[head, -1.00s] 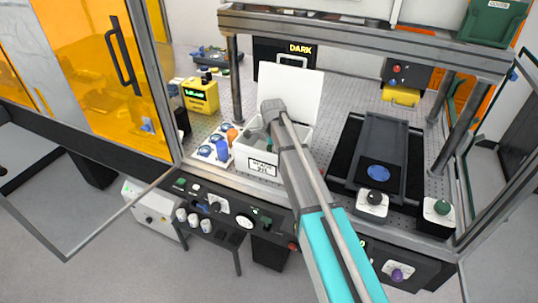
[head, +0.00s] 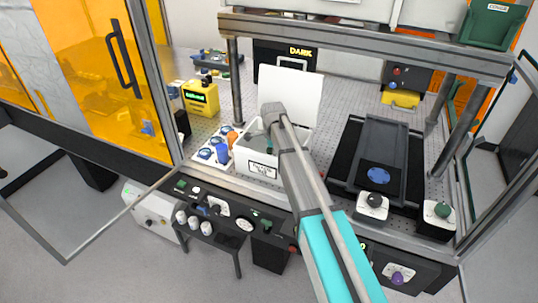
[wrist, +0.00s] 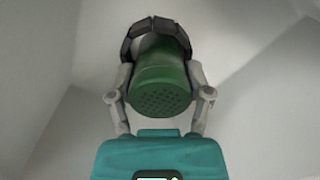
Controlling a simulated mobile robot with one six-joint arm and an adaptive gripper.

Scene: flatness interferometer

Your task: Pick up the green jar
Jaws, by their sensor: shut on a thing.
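The green jar (wrist: 160,85) shows in the wrist view between the two grey fingers of my gripper (wrist: 158,45). The fingers are closed around its sides, with dark pads at the far end. Its dotted green end faces the camera. White walls surround it. In the head view, the end of my arm reaches into the open white box (head: 262,166).
The box's raised white lid (head: 291,92) stands behind my arm. Left of the box is a white tray with blue and orange items (head: 222,152). A black stage (head: 380,150) stands to the right. A metal frame bar (head: 370,42) crosses above the perforated table.

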